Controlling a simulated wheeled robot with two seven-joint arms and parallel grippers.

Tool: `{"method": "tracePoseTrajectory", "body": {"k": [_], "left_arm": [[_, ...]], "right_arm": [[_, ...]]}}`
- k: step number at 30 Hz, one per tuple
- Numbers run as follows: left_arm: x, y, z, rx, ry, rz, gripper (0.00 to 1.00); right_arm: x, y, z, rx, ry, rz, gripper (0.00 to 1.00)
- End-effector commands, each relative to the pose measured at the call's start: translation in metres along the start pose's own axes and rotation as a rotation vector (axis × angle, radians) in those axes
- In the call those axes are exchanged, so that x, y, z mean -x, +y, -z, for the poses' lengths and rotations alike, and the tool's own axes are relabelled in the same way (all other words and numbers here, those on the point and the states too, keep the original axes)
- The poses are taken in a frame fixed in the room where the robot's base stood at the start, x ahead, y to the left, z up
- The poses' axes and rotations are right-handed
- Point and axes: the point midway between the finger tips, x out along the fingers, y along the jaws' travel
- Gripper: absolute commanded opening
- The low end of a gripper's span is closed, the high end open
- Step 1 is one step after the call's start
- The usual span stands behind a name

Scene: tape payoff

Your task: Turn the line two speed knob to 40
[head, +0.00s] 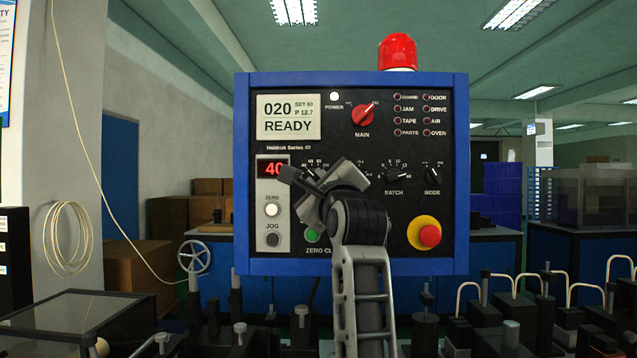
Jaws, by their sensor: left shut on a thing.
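The blue-framed control panel (351,265) faces me. My left gripper (316,184) is at the panel's middle left, shut on the speed knob, which it mostly hides. Only part of the knob's printed scale shows above the fingers, and I cannot read where the pointer stands. The red digital display (271,169) beside it reads 40. The white screen (289,117) above reads 020, SET 60, P 12.7 and READY. My right gripper is not in view.
The red MAIN switch (364,114), BATCH knob (396,174) and MODE knob (432,175) are near my gripper. A red emergency button (430,236) is lower right. A green button (312,235) sits just below my gripper. A red beacon (398,52) tops the panel.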

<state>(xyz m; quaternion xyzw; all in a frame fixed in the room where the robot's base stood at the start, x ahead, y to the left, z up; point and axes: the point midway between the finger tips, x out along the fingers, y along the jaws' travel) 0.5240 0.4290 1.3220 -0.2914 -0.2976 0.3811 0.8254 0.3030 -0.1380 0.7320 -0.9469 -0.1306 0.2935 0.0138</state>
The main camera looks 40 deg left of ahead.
Motion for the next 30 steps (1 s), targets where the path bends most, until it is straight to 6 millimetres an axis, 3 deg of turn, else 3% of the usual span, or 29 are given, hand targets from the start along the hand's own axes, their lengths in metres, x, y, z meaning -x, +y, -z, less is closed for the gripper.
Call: {"method": "tracePoseTrajectory", "body": {"k": [4, 6, 7, 16, 20, 30], "left_arm": [[0.0, -0.001, -0.002, 0.001, -0.004, 0.004, 0.0], [0.0, -0.001, -0.002, 0.0, -0.004, 0.004, 0.27], [0.0, -0.001, -0.002, 0.0, -0.004, 0.004, 0.32], [0.001, 0.0, -0.001, 0.0, -0.002, 0.003, 0.32], [0.013, 0.001, 0.002, 0.002, -0.001, 0.005, 0.32], [0.091, 0.004, 0.004, 0.006, 0.0, 0.006, 0.32]], "right_arm": [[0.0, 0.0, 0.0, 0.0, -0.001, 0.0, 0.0], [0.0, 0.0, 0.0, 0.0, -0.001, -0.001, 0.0], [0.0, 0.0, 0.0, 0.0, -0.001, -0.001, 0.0], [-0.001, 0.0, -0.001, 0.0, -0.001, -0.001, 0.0], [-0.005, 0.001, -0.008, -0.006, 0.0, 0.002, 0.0], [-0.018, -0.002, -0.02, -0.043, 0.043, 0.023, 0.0]]}}
